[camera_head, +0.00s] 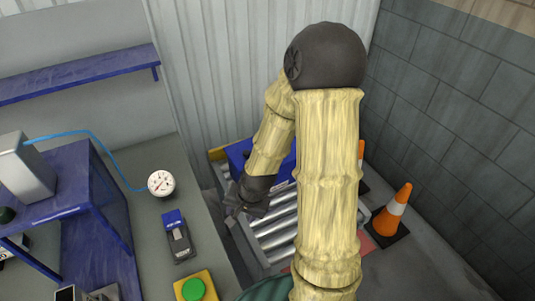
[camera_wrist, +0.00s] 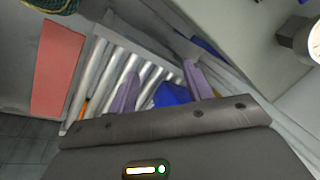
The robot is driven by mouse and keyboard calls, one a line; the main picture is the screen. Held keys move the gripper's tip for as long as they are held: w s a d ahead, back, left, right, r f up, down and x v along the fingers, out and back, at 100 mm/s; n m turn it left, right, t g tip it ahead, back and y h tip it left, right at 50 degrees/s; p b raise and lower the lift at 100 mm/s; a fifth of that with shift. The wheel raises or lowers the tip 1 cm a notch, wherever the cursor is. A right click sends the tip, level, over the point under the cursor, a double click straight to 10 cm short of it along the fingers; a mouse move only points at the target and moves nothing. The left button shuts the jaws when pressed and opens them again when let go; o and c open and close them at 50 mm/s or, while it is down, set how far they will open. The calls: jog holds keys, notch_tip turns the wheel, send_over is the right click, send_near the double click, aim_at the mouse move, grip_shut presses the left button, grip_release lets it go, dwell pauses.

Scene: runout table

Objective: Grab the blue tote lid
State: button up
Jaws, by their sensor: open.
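A blue piece (camera_head: 238,152) shows at the far end of the roller table (camera_head: 276,238), partly hidden behind my arm; I cannot tell the lid from a tote body there. In the wrist view, a blue piece (camera_wrist: 172,94) lies beyond and between my two fingers, over the rollers. My gripper (camera_head: 246,207) is above the left side of the rollers, on the near side of the blue piece. In the wrist view the fingers of my gripper (camera_wrist: 158,84) are spread apart, with nothing seen held between them. Whether they touch the blue piece is unclear.
A grey bench at left holds a round gauge (camera_head: 161,183), a blue-and-grey handheld device (camera_head: 178,237) and a green button on a yellow box (camera_head: 194,289). An orange cone (camera_head: 396,208) stands right of the rollers. A corrugated wall (camera_head: 200,80) rises behind.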

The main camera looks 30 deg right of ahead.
jog(key=w+d+f+m+t+y+b, duration=0.1)
jog(key=w+f+m+t+y+b, duration=0.2)
jog(key=w+f+m, duration=0.65)
jog(key=w+d+r+m+t+h, duration=0.1)
jog(key=d+r+m+t+h, duration=0.1)
jog(key=d+m, duration=0.5)
jog(key=w+d+r+m+t+h+b, duration=0.1)
jog(key=d+r+m+t, duration=0.4)
jog(key=m, duration=0.5)
jog(key=shift+w+d+r+t+h, duration=0.3)
jog(key=shift+w+d+r+h, duration=0.25)
jog(key=shift+d+r, duration=0.3)
jog(key=shift+w+f, duration=0.1)
jog(key=shift+w, duration=0.05)
jog(key=x, duration=1.2)
jog(key=shift+a+p, duration=0.1)
jog(key=shift+p, duration=0.2)
jog(key=shift+f, duration=0.1)
